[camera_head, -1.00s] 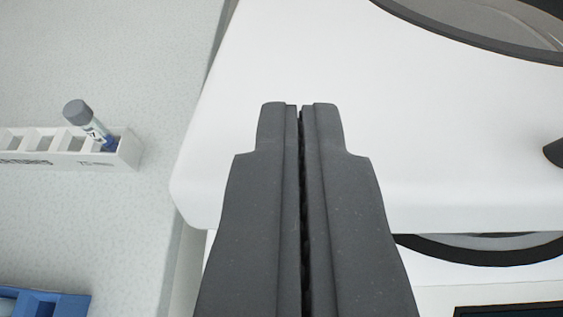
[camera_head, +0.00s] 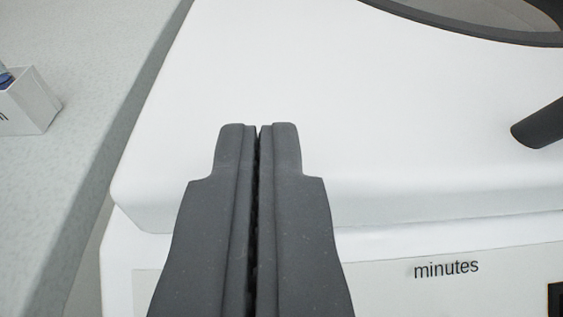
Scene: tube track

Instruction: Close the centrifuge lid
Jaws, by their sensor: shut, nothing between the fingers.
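The white centrifuge lid (camera_head: 400,130) fills most of the view, with part of a dark-rimmed window (camera_head: 480,22) at the top right and a dark handle (camera_head: 542,124) at the right. Its front edge lies close along the white centrifuge body (camera_head: 385,245), with only a thin seam showing; I cannot tell whether it is fully down. My gripper (camera_head: 258,126) is shut and empty, its fingertips over the front left part of the lid. Whether they touch the lid is unclear.
A front panel marked "minutes" (camera_head: 446,269) shows below the lid. A pale speckled worktop (camera_head: 80,120) lies to the left, mostly clear, with a white tube rack (camera_head: 28,103) at the left edge, partly out of view.

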